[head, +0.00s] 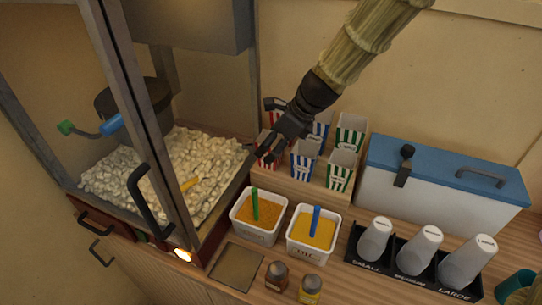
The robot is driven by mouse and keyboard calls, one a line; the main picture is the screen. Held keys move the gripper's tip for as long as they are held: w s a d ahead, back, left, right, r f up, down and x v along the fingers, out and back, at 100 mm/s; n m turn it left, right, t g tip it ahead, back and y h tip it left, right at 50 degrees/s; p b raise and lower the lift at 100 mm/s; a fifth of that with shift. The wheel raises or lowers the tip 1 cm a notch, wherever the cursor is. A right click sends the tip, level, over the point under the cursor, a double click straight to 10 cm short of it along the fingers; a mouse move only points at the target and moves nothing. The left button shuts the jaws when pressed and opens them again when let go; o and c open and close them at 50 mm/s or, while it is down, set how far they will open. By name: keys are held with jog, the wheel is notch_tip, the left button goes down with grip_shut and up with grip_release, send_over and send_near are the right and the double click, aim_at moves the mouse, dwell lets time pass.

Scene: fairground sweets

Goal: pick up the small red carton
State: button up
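A red-and-white striped carton (264,141) stands at the left of the front row on a wooden step, partly hidden by my gripper. Another red-and-white carton (274,110) stands behind it, also partly covered. My gripper (268,154) reaches down from the upper right, with its dark fingers over and in front of the front red carton. I cannot tell whether the fingers are open, shut, or touching the carton.
Blue-striped cartons (304,160) and green-striped cartons (342,169) stand close on the right. A popcorn machine (140,130) is at left. Two tubs, one with a green-handled scoop (255,205), stand in front. A blue-lidded box (440,185) and cup rack (405,262) are at right.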

jog(key=shift+w+a+f, duration=0.2)
jog(key=shift+w+f, duration=0.35)
jog(key=shift+f, duration=0.05)
jog(key=shift+w+a+f, duration=0.2)
jog(key=shift+w+f, duration=0.3)
jog(key=shift+f, duration=0.05)
jog(key=shift+s+d+r, duration=0.15)
jog(key=shift+s+r, duration=0.05)
jog(key=shift+s, duration=0.15)
jog(key=shift+s+r, duration=0.15)
jog(key=shift+s, duration=0.05)
jog(key=shift+c, duration=0.8)
jog(key=c, duration=0.3)
jog(key=shift+w+f, duration=0.25)
jog(key=shift+w, duration=0.05)
jog(key=c, duration=0.5)
jog(key=shift+s+r, duration=0.15)
